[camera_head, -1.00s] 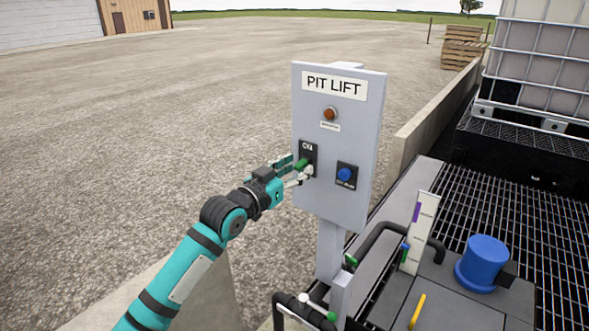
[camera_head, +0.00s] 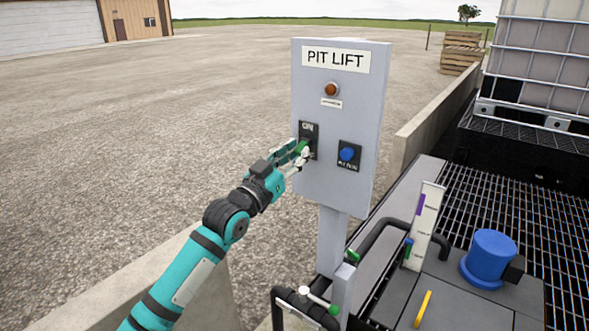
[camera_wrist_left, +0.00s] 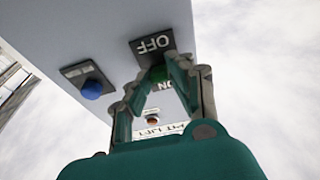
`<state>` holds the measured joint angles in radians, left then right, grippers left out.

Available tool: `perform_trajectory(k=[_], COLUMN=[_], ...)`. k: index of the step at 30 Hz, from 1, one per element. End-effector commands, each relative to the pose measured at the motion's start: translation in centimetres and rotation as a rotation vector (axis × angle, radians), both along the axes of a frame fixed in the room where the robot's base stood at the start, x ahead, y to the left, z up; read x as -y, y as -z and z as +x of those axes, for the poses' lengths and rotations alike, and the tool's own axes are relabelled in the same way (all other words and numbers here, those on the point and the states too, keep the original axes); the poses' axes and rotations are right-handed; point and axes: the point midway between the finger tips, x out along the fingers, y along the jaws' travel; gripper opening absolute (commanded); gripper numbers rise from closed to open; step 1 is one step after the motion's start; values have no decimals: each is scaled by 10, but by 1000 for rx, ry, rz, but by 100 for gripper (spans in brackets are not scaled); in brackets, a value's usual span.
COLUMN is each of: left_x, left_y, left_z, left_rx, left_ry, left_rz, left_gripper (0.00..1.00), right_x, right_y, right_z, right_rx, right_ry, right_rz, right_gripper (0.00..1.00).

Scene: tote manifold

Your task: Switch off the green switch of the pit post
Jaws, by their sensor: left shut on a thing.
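The pit post is a grey panel (camera_head: 342,184) marked PIT LIFT, on a grey stand. Its green switch (camera_head: 302,146) sits on a black plate at the panel's left, below an orange lamp (camera_head: 331,89). ON shows above the switch in the head view. My left gripper (camera_head: 303,154) is shut on the green switch. In the left wrist view, its fingers (camera_wrist_left: 160,75) close around the green switch (camera_wrist_left: 158,73), between the OFF and ON lettering. The fingers partly hide the switch, so its exact setting is unclear. My right gripper is out of view.
A blue knob (camera_head: 347,154) sits right of the switch, close to my fingers. Black pipes (camera_head: 380,228), a blue cap (camera_head: 488,258) and a metal grating (camera_head: 510,200) lie to the right. A low concrete wall (camera_head: 185,275) runs below my arm. Left of the panel is open gravel.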

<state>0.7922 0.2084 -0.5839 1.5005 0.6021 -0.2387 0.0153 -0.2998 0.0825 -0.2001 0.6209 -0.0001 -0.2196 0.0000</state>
Motion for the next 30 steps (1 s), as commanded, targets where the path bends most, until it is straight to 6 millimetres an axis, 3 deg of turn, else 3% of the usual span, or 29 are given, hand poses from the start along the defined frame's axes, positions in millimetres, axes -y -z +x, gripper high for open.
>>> perform_trajectory(k=[3,13,14,19,30], left_x=[0,0,0,0,-5], left_y=[4,2,2,2,5], left_z=[0,0,1,0,-6], left_rx=[26,31,31,31,30], left_ry=[0,0,0,0,-1], left_rz=[-18,-22,-22,-22,-22], left_gripper=[0,0,21,42,42], right_x=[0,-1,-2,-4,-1], right_y=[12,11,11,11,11], right_z=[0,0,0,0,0], right_rx=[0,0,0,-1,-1], right_ry=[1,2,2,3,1], right_rz=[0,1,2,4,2], right_gripper=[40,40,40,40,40])
